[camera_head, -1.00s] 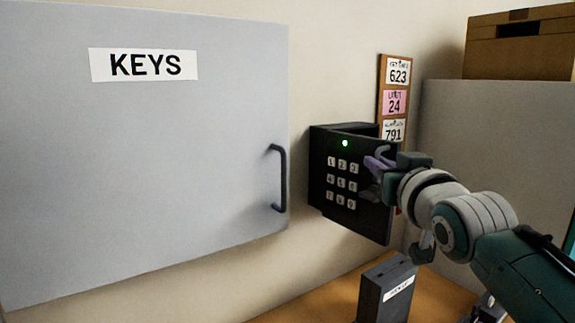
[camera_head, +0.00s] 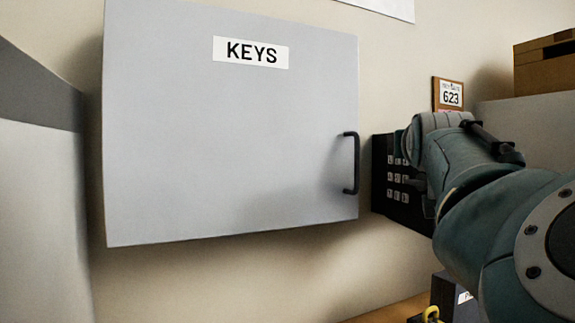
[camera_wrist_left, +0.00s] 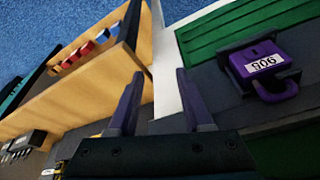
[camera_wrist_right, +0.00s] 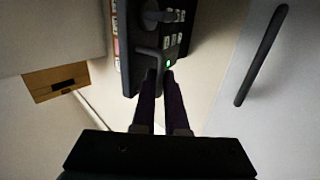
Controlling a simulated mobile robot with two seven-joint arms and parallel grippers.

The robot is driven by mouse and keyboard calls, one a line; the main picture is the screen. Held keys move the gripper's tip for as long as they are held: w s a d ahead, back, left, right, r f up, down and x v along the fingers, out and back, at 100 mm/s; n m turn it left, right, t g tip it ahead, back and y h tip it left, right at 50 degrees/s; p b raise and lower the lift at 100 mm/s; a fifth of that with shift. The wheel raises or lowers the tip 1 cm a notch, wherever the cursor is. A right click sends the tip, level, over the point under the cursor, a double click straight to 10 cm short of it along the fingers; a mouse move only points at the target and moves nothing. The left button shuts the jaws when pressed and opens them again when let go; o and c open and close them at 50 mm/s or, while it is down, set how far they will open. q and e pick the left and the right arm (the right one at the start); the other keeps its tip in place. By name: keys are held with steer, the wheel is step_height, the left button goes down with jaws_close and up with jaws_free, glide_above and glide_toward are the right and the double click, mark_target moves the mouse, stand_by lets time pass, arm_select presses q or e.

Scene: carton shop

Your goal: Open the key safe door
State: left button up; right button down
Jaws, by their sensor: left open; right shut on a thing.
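The key safe is a dark box (camera_head: 379,165) with a white-keyed keypad, on the wall right of the large grey cabinet. My right forearm covers its right part in the head view, so how far its door stands open cannot be told there. In the right wrist view the safe (camera_wrist_right: 133,52) shows at the top with a lit green light.
The grey cabinet (camera_head: 230,150) labelled KEYS has a dark handle (camera_head: 351,163) close to the safe. A cardboard box (camera_head: 545,66) stands at right.

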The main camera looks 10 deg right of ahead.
arm_select(q)
steer(key=shift+a+f, duration=0.25)
steer(key=shift+f, duration=0.05)
arm_select(e)
steer(key=shift+a+r, duration=0.1)
steer(key=shift+r, duration=0.05)
steer(key=c, duration=0.9)
jaws_free()
steer(key=shift+c, duration=0.2)
arm_select(q)
steer(key=shift+d, duration=0.1)
